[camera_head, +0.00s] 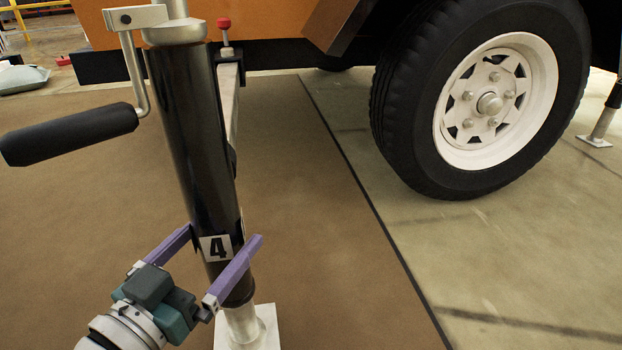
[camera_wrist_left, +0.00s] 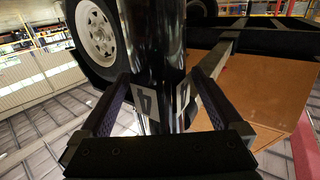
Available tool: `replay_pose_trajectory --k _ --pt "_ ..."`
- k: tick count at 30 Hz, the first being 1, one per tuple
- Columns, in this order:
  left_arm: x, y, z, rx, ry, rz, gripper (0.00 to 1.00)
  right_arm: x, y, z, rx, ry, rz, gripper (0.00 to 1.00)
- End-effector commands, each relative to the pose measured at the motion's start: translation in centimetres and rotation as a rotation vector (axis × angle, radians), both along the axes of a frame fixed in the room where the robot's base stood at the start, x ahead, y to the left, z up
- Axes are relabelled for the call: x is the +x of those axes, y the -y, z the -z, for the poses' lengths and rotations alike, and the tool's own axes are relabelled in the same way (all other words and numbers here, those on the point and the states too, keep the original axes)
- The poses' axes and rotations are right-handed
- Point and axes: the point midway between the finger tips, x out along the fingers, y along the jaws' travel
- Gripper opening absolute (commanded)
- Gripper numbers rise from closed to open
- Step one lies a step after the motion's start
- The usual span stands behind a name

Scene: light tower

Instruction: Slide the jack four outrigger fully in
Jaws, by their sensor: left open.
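The jack four (camera_head: 190,140) is a black upright tube with a white label reading 4, standing on a white foot plate (camera_head: 262,330). A crank with a black handle (camera_head: 70,135) sticks out left from its top. A pale outrigger arm (camera_head: 229,100) runs from behind the jack towards the orange trailer, with a red-knobbed pin (camera_head: 224,30) above it. My left gripper (camera_head: 222,248) is open, its purple fingers on either side of the tube near the label. In the left wrist view the jack (camera_wrist_left: 152,50) stands between the fingers (camera_wrist_left: 155,105). Contact cannot be told. My right gripper is not in view.
The orange trailer body (camera_head: 275,18) is behind the jack. A large black wheel with a white rim (camera_head: 490,104) stands at the right. Another jack foot (camera_head: 594,140) shows at the far right. The brown floor mat (camera_head: 310,220) between jack and wheel is clear.

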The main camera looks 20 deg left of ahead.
Motion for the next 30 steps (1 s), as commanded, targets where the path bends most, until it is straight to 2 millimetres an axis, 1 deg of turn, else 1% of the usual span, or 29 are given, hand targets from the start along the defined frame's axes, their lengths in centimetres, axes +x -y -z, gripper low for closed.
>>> replay_pose_trajectory --k 1,6,10,16,17,30 --pt "0.9 0.0 0.3 -0.001 0.004 0.000 1.00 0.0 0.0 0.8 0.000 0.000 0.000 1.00" --pt "2.8 0.1 0.2 0.000 0.001 0.000 1.00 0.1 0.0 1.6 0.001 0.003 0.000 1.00" --pt "3.3 0.1 0.0 -0.001 0.001 0.000 1.00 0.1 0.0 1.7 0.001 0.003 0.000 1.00" --pt "3.3 0.1 0.0 0.000 0.000 0.000 1.00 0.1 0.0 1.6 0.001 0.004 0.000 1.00" --pt "3.3 0.1 0.0 0.000 0.000 0.000 0.98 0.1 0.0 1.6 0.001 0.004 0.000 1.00" --pt "3.2 0.1 0.0 0.000 -0.001 0.000 0.48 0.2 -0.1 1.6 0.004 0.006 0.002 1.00"
